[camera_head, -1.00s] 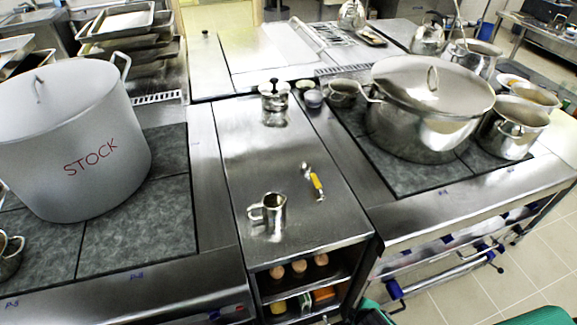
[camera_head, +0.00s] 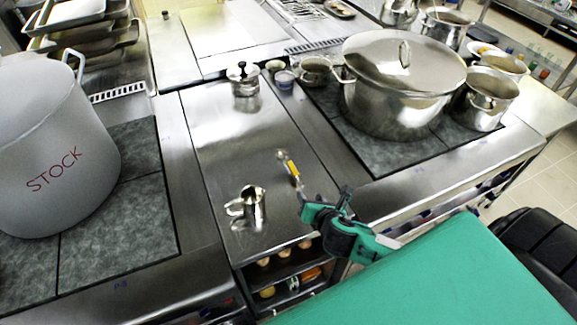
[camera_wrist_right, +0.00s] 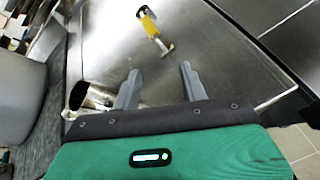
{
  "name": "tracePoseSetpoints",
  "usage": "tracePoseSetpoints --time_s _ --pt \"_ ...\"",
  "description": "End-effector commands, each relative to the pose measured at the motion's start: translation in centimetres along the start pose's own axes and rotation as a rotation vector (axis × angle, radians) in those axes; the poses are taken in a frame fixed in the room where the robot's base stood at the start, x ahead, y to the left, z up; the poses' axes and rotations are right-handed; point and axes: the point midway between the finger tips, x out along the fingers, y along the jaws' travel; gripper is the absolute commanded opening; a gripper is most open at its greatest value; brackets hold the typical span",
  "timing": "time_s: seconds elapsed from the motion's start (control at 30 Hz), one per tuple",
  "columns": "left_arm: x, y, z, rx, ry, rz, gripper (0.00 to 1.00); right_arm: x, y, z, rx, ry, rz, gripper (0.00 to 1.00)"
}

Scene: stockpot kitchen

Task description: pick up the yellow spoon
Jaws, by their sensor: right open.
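The spoon with the yellow handle (camera_head: 293,170) lies on the steel counter (camera_head: 215,150) between the two cooktops. In the right wrist view the yellow spoon (camera_wrist_right: 150,25) lies beyond the fingertips, at the top and slightly left of centre. My right gripper (camera_head: 325,202) is at the counter's front right edge, closer to me than the spoon and apart from it. In the right wrist view its two fingers (camera_wrist_right: 160,70) are spread with nothing between them. My left gripper is in neither view.
A small steel jug (camera_head: 247,206) stands on the counter left of my right gripper. A grey stockpot (camera_head: 50,150) is at left, a large lidded pot (camera_head: 400,90) at right. A shiny canister (camera_head: 242,80) stands farther back. Shelves with eggs (camera_head: 283,255) are below the counter.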

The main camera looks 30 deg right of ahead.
Motion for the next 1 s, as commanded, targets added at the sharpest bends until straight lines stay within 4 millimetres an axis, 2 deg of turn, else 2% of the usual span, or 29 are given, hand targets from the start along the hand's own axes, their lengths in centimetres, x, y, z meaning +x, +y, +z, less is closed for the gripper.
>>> tracePoseSetpoints --time_s 0.1,0.2,0.3,0.47,0.8,1.0 --pt "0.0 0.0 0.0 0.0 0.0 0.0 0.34 1.3 0.0 1.0 -0.265 -0.042 0.056 0.44" --pt "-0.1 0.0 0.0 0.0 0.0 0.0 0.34 1.9 0.0 1.4 -0.408 -0.064 0.085 0.44" --pt "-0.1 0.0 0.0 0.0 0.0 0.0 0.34 2.3 0.0 1.6 -0.478 -0.076 0.097 0.44" --pt "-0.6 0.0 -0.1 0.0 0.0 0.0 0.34 3.9 0.3 1.9 -0.495 -0.08 0.099 0.44" --pt "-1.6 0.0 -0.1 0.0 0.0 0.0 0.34 9.4 0.9 2.2 -0.49 -0.078 0.099 0.44" --pt "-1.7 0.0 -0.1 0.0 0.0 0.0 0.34 10.7 1.0 2.1 -0.49 -0.077 0.099 0.44"
